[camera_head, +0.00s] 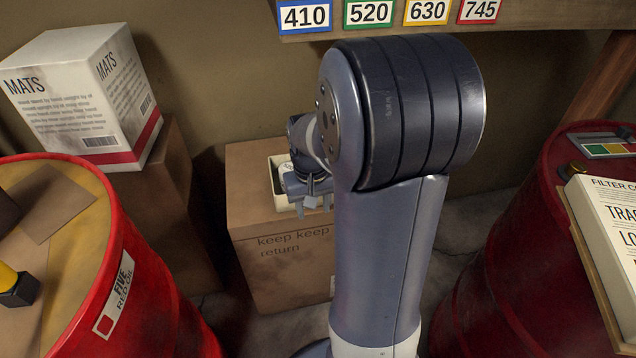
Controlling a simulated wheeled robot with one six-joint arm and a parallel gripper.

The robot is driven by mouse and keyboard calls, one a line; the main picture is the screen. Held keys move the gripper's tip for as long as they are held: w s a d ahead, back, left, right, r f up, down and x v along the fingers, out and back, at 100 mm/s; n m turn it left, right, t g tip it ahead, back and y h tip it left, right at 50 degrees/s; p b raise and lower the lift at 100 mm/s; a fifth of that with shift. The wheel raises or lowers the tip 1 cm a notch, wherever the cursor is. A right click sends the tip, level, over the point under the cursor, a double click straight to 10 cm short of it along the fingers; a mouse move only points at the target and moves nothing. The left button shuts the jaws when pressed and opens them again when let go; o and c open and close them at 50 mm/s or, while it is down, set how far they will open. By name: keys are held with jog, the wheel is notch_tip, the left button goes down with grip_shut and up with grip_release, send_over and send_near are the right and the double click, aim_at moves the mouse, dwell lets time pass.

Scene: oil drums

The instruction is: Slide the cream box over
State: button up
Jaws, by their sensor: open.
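A small cream box (276,197) with an open top sits on a brown cardboard box (280,262) against the wall. My gripper (312,204) is open, pointing down at the cream box. Its fingers overlap the box's front in the picture; I cannot tell whether they touch it.
A white MATS box (92,95) stands on another carton (165,215) at left. Red drums stand at left (150,285) and right (515,235). A shelf with number labels (390,14) hangs above. A paper stack (612,215) is on the right drum.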

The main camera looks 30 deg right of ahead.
aim_at(317, 211)
jog(key=shift+m+y, duration=0.3)
jog(key=shift+m, duration=0.2)
jog(key=w+d+p, duration=0.1)
jog(key=w+d, duration=0.3)
jog(key=c, duration=0.5)
jog(key=shift+d+f, duration=0.1)
jog(key=shift+f, duration=0.05)
jog(key=shift+c, duration=0.5)
jog(key=shift+f, duration=0.4)
jog(key=shift+c, duration=0.7)
notch_tip(317, 211, down, 9)
jog(key=shift+r+b, duration=0.2)
jog(key=shift+b, duration=1)
grip_shut()
jog(key=w, duration=0.2)
jog(key=shift+w+d+f, duration=0.2)
jog(key=shift+w+d, duration=0.15)
jog(key=shift+d, duration=0.05)
jog(key=shift+w+d, duration=0.2)
jog(key=shift+w, duration=0.4)
jog(key=shift+r, duration=0.1)
